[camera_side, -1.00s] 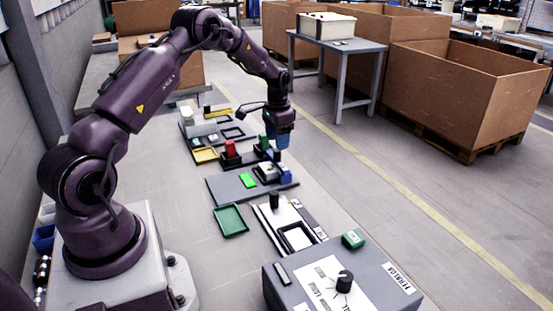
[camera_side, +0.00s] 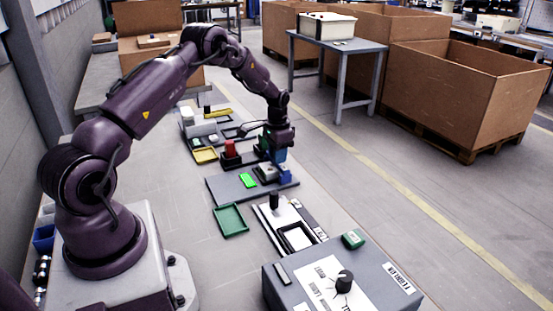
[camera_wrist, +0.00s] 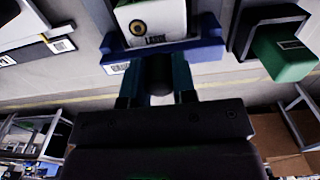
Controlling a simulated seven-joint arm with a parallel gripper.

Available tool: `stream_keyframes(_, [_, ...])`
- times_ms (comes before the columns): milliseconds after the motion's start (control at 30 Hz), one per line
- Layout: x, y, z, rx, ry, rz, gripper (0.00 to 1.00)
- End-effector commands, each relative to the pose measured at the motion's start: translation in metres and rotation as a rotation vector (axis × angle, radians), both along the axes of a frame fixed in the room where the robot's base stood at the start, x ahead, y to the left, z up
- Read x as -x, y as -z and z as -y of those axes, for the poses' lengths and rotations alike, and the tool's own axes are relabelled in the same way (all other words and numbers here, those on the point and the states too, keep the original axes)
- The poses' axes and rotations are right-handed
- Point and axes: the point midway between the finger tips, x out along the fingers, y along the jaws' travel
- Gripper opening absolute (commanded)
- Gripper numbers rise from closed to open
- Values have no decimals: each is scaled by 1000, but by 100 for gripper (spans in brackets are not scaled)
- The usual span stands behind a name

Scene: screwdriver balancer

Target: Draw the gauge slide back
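A blue fixture (camera_side: 285,174) with a pale grey-white block (camera_side: 266,173) sits on the dark grey plate (camera_side: 228,188). I cannot tell for sure which part is the gauge slide. In the wrist view the blue bar (camera_wrist: 190,48) crosses ahead of my fingers, with the white block (camera_wrist: 150,22) and its brass-ringed hole behind it. My gripper (camera_side: 278,157) is low over the fixture, pointing down. Its teal fingers (camera_wrist: 157,88) stand apart, with a dark rounded shape between them. Contact with that shape cannot be made out.
A bright green block (camera_side: 247,181) lies on the plate. A red block (camera_side: 230,148) stands behind it, and a green block (camera_wrist: 283,52) in a black holder is close on the right. A green tray (camera_side: 230,220), a white track with a black knob (camera_side: 274,201) and a grey dial box (camera_side: 350,285) are in front.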

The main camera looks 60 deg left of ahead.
Motion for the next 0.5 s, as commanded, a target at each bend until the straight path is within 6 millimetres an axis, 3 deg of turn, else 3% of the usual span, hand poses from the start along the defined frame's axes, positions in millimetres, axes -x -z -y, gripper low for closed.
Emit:
stream_keyframes(67, [2,3,0,2,-1,-6,2])
stream_keyframes(500, [4,4,0,4,-1,-11,2])
